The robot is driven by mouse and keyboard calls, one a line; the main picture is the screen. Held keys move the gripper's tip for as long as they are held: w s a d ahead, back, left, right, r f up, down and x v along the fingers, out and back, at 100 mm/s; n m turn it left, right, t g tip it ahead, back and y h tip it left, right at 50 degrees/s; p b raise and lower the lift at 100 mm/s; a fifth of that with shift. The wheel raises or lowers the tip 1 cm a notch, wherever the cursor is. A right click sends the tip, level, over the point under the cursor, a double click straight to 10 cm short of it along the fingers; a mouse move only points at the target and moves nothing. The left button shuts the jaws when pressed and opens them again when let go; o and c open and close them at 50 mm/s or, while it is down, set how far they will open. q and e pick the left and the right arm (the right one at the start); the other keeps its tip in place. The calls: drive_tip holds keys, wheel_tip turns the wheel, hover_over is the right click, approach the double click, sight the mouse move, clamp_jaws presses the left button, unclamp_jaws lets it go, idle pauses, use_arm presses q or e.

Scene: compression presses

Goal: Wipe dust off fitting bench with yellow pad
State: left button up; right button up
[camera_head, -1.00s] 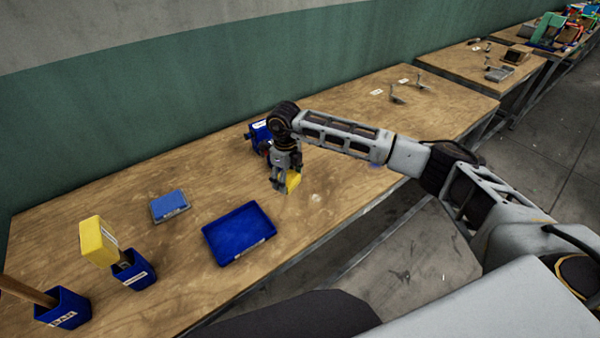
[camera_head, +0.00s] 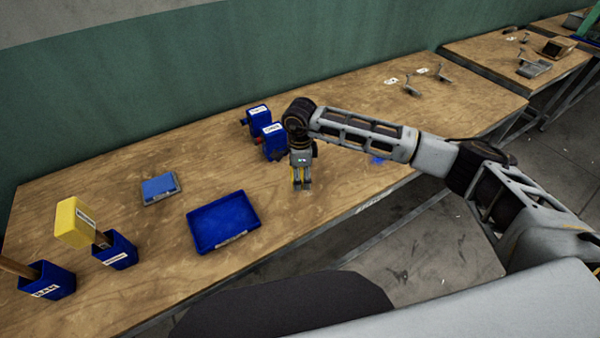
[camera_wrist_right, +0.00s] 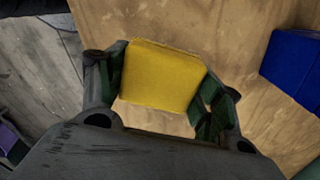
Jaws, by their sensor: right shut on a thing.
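The fitting bench (camera_head: 345,125) is a long wooden-topped bench running along the green wall. My right gripper (camera_head: 301,184) is over its middle, right of the blue tray, and is shut on the yellow pad (camera_head: 297,179). In the right wrist view the pad (camera_wrist_right: 162,75) sits between both fingers of the right gripper (camera_wrist_right: 163,92), with bare wood behind it. Whether the pad touches the bench top, I cannot tell. Dust does not show clearly; the wood under the gripper is hidden. My left gripper is not in view.
A blue tray (camera_head: 223,222) lies near the front edge. Two blue blocks (camera_head: 258,118) (camera_head: 273,141) stand close behind the gripper. Left are a blue-topped flat box (camera_head: 160,188), a yellow-headed tool (camera_head: 76,222) and blue holders (camera_head: 115,251) (camera_head: 47,281). Metal brackets (camera_head: 411,86) lie far right.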

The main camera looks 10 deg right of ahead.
drive_tip(key=shift+d+n, duration=0.1)
drive_tip(key=shift+n, duration=0.3)
drive_tip(key=shift+s+n, duration=0.1)
drive_tip(key=shift+n, duration=1.6)
